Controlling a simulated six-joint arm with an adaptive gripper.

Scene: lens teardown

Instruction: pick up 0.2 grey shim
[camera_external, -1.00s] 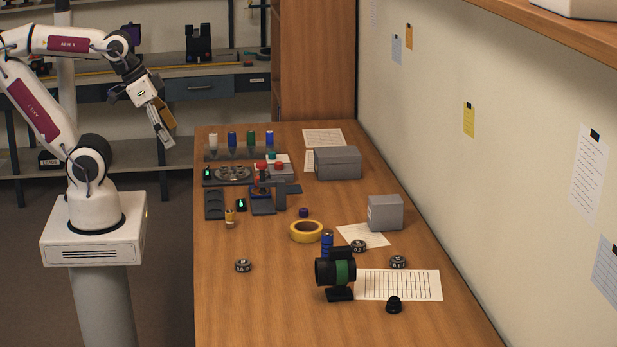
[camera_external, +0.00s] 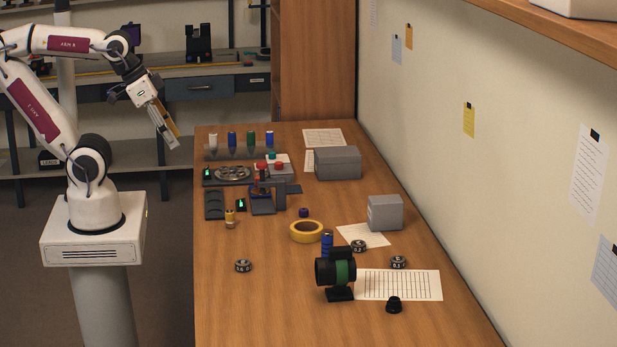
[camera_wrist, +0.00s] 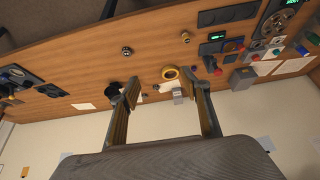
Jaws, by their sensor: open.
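Several small dark shim discs with white number labels lie flat on the wooden bench. One shim (camera_external: 358,246) lies at the edge of a white sheet, another shim (camera_external: 398,262) is right of it, and a third shim (camera_external: 243,266) lies alone to the left. The labels are too small to tell surely which is the 0.2 one. My gripper (camera_external: 172,144) is raised beyond the bench's left edge, far from all the discs. In the wrist view my gripper (camera_wrist: 166,80) has its fingers wide apart with nothing between them.
The black lens (camera_external: 335,271) stands on a holder near the discs. A yellow tape roll (camera_external: 306,231), a blue cylinder (camera_external: 327,242) and a grey box (camera_external: 385,212) are close by. Tools and trays crowd the far end. The bench's front left is clear.

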